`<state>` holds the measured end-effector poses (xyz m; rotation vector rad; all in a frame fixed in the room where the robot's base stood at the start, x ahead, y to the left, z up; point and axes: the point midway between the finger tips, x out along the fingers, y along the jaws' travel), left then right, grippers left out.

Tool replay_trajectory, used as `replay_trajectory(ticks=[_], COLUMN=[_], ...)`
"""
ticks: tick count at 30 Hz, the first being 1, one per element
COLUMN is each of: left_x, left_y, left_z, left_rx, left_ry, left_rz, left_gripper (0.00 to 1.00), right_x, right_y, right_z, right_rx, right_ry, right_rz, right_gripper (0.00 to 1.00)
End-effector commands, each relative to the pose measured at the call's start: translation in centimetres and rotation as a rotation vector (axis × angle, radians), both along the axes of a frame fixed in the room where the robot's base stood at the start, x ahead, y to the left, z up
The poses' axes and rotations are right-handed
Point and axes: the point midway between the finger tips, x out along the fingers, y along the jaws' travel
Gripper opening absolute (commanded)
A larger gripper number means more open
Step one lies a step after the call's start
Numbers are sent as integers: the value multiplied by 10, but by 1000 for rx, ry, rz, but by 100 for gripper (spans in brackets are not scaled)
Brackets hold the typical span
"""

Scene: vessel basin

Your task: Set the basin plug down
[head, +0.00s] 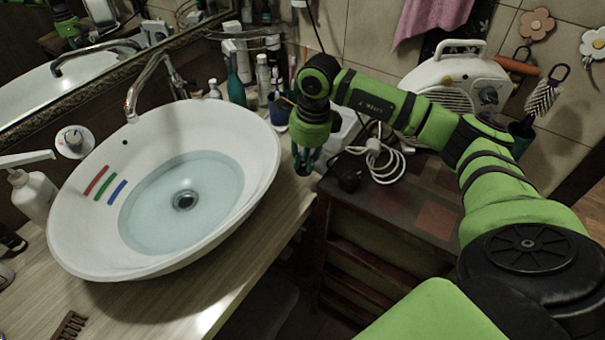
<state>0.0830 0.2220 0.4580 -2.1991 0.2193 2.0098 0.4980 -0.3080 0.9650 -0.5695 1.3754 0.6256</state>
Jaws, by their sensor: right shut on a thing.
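The white vessel basin (255,150) stands on a wooden counter and holds shallow bluish water. Its round drain (185,200) shows under the water with a dark centre. My right gripper (305,168) points down just right of the basin, near the counter's right edge. It is shut on the basin plug, which is too small and too covered by the fingers to make out. My left gripper is not in view.
A curved metal faucet (150,85) rises behind the basin. Bottles, tubes and a blue cup (279,112) crowd the back of the counter. A soap dispenser (33,195) stands at left. A white heater (460,80) and a coiled white cable (375,158) sit on the cabinet at right. The front counter is mostly clear.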

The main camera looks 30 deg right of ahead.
Motion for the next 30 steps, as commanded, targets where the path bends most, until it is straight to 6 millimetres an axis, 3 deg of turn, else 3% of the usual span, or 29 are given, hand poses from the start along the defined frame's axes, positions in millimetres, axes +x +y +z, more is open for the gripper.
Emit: replay_trajectory(ticks=[13,26,27,28,30], left_x=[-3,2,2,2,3], left_y=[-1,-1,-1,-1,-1], left_z=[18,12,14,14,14], left_rx=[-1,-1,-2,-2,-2], left_ry=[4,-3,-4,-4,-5], left_rz=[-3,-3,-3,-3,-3], left_gripper=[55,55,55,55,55], right_x=[0,0,0,0,0], right_y=[1,0,0,0,0], right_z=[-54,-64,-62,-62,-62], right_rx=[0,0,0,0,0], right_ry=[2,-2,-2,-1,-1], right_rz=[4,5,5,5,5], right_gripper=[0,0,37,44,44])
